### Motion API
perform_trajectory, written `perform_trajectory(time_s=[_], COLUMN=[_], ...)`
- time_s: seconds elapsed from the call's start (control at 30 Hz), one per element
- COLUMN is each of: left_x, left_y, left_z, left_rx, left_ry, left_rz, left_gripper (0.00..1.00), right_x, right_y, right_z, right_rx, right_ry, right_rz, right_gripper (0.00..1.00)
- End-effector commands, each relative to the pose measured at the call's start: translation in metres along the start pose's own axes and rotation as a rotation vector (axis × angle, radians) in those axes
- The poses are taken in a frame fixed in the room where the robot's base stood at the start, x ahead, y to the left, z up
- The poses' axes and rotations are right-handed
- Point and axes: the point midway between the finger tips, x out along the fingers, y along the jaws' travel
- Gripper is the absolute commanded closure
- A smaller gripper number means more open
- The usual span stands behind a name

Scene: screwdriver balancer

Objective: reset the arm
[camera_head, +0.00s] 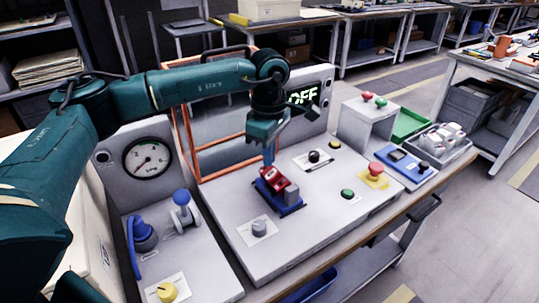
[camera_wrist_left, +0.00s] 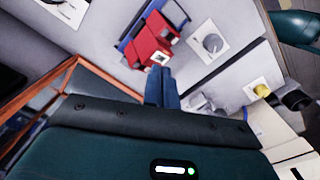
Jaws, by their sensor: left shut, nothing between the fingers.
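My left arm reaches in from the left over the grey console. My left gripper (camera_head: 268,158) points down with its blue fingers shut and empty, just above a red block-like device (camera_head: 273,180) on a blue base. In the left wrist view the closed fingertips (camera_wrist_left: 163,72) appear close to the same red device (camera_wrist_left: 150,42); whether they touch it cannot be told. My right gripper is not in view.
The console (camera_head: 235,205) carries a grey knob (camera_head: 259,227), a green button (camera_head: 347,194), a red button (camera_head: 376,168) on yellow and a black knob (camera_head: 314,156). A display (camera_head: 303,94) reads OFF. An orange frame (camera_head: 190,150) stands behind; a gauge (camera_head: 148,158) is at left.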

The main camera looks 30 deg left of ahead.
Motion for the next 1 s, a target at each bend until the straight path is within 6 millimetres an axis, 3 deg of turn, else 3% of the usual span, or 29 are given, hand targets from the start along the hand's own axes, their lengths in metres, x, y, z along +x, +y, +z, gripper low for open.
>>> perform_trajectory(time_s=[0.1, 0.63, 0.77, 1.0], left_x=[-0.009, -0.017, -0.048, -0.133], left_y=[0.0, 0.001, 0.001, 0.0], left_z=[0.0, 0.0, 0.0, 0.0], left_rx=[0.0, -0.001, -0.001, -0.001], left_ry=[-0.001, -0.002, -0.002, -0.002], left_rz=[0.002, 0.004, 0.005, 0.004], left_gripper=[1.0, 1.0, 1.0, 1.0], right_x=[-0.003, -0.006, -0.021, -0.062], right_y=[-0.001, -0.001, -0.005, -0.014], right_z=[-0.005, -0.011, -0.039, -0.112], right_rx=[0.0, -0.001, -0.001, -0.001], right_ry=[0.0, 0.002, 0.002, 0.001], right_rz=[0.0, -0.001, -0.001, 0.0], right_gripper=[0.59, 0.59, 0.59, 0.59])
